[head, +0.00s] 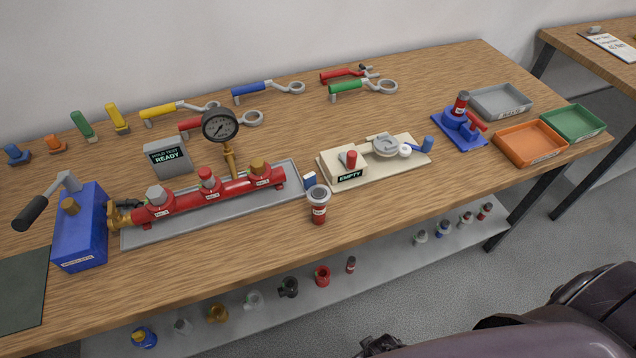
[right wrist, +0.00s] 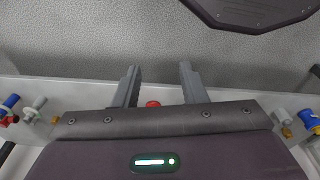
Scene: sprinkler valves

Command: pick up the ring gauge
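I cannot tell for sure which thing is the ring gauge. A grey ring-shaped piece (head: 318,192) sits on top of a small red labelled cylinder (head: 319,213), upright near the table's front edge. Several handled tools with ring ends lie along the back, among them a blue-handled one (head: 262,90), a green-handled one (head: 350,88) and a yellow-handled one (head: 165,110). My right gripper (right wrist: 157,80) is open and empty over the floor and low shelf, away from the tabletop things. My left gripper is not in view.
A red manifold (head: 225,190) with a dial gauge (head: 220,125) lies in a grey tray beside a blue pump box (head: 82,235). A board (head: 415,165) with an "EMPTY" sign stands centrally. Grey, orange (head: 530,144) and green bins are at right. Small parts line the lower shelf (head: 385,262).

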